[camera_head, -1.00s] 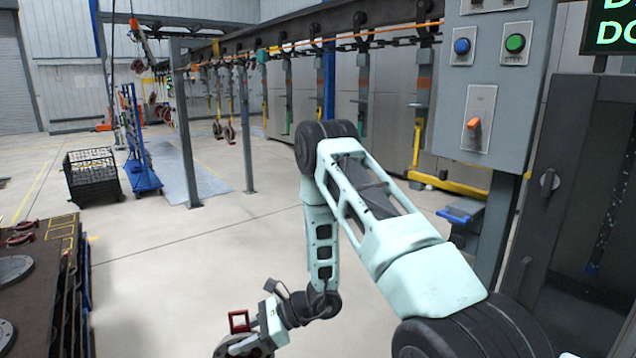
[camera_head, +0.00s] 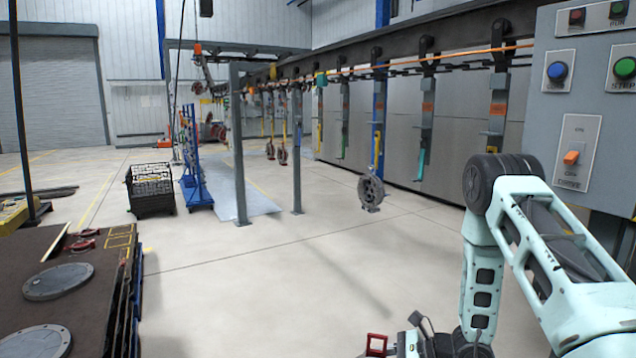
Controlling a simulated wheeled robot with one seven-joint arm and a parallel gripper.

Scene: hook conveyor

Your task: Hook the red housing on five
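My gripper (camera_head: 418,344) is at the bottom edge, partly cut off, with its fingertips out of sight. Just left of it is the red square frame of the red housing (camera_head: 376,344), held off the floor beside the gripper; the rest of the housing is below the picture. Hooks hang from the overhead conveyor, with orange tags (camera_head: 428,107) (camera_head: 497,108) whose numbers I cannot read. A yellow-ended hook (camera_head: 377,150) carries a grey round housing (camera_head: 371,191). The green-ended hook (camera_head: 421,165) to its right is empty.
A dark table (camera_head: 60,300) with round grey plates (camera_head: 58,281) and red parts (camera_head: 82,243) stands at left. A black wire basket (camera_head: 151,188) and blue rack (camera_head: 194,165) stand farther back. A control box (camera_head: 580,100) is at right. The middle floor is clear.

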